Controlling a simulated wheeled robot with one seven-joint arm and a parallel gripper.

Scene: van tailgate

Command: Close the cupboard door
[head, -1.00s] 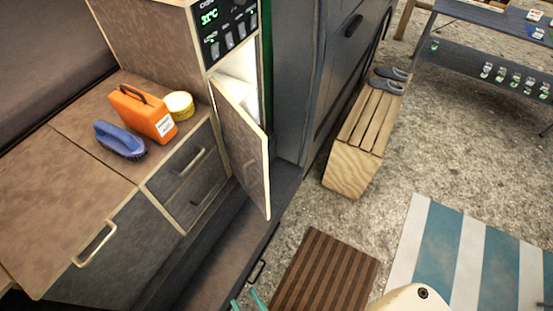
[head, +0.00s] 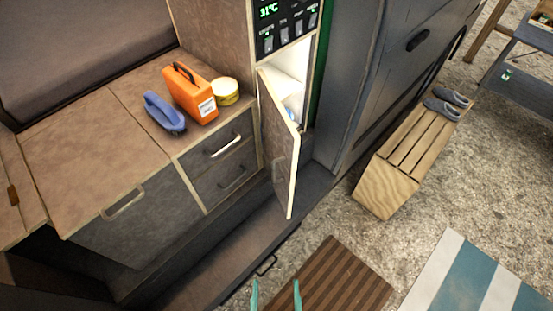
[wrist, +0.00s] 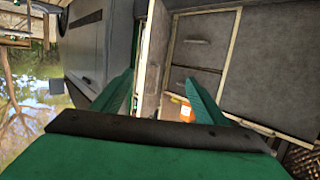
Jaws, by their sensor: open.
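The cupboard door (head: 279,150) is a narrow brown panel with pale edges and a handle on its outer face. It stands ajar in the head view, swung out from the lit cupboard (head: 289,58) below the control panel. Something pale sits inside, mostly hidden by the door. My gripper (head: 276,294) shows as two teal fingertips at the bottom edge of the head view, nearer than the door and apart from it. Its fingers are open and empty. In the wrist view, the door (wrist: 152,55) shows as an upright panel beyond the gap between the green fingers.
The counter (head: 75,150) holds an orange case (head: 190,93), a blue brush (head: 165,113) and a yellow round tin (head: 225,91). Drawers (head: 222,146) sit left of the door. A slatted wooden bench (head: 402,160) stands right, and a brown striped mat (head: 335,280) lies on the gravel.

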